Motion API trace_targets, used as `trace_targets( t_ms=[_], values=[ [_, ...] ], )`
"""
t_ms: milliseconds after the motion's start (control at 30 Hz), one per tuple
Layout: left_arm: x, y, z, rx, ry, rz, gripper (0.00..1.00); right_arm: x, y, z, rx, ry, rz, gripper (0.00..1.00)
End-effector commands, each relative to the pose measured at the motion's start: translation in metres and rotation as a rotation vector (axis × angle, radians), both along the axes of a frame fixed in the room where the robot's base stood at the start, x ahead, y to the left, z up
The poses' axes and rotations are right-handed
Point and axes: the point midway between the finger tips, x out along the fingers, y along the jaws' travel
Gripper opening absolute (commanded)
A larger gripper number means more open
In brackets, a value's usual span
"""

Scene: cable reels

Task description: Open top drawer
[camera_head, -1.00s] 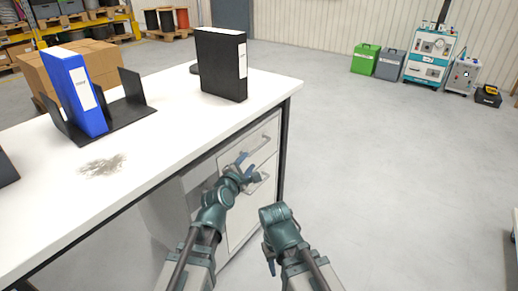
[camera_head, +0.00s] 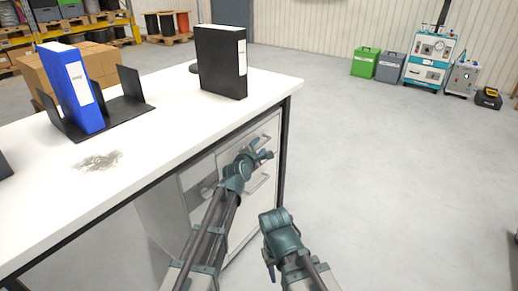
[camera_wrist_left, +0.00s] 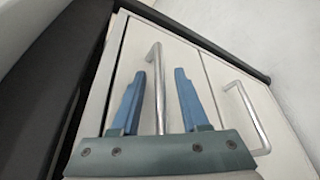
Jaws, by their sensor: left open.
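A light grey drawer cabinet (camera_head: 228,159) stands under the white table, and its drawers look closed. My left gripper (camera_head: 265,150) is at the top drawer's front and largely covers its handle in the head view. In the left wrist view, my open left gripper (camera_wrist_left: 160,75) has one blue finger on each side of the top drawer's bar handle (camera_wrist_left: 157,58). The fingers are apart from the bar sideways. The lower drawer's handle (camera_wrist_left: 249,118) lies to the right, outside the fingers. My right gripper (camera_head: 270,268) hangs low beside the cabinet, its fingers mostly hidden.
The white table (camera_head: 150,150) bears a black binder (camera_head: 221,62), a blue binder (camera_head: 70,88) in a dark rack (camera_head: 122,108), and a grey smudge. A dark table leg (camera_head: 284,140) stands just right of the drawers. The floor (camera_head: 400,170) to the right is clear.

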Motion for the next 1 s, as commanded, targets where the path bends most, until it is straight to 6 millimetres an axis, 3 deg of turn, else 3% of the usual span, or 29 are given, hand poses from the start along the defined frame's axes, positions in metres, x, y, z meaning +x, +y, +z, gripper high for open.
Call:
trace_targets(
  t_ms=[267, 533, 1000],
  values=[
    [0.0011, -0.0005, -0.0002, 0.0, 0.0, 0.0, 0.45, 0.0, 0.0, -0.0002, 0.0, 0.0, 0.0, 0.45],
    [0.001, -0.0004, -0.0003, 0.0, 0.0, 0.0, 0.0, 0.0, 0.0, -0.0002, 0.0, 0.0, 0.0, 0.45],
    [0.0008, -0.0005, -0.0004, 0.0, 0.001, -0.001, 0.0, 0.0, 0.0, -0.0002, 0.0, 0.0, 0.0, 0.45]
  ],
)
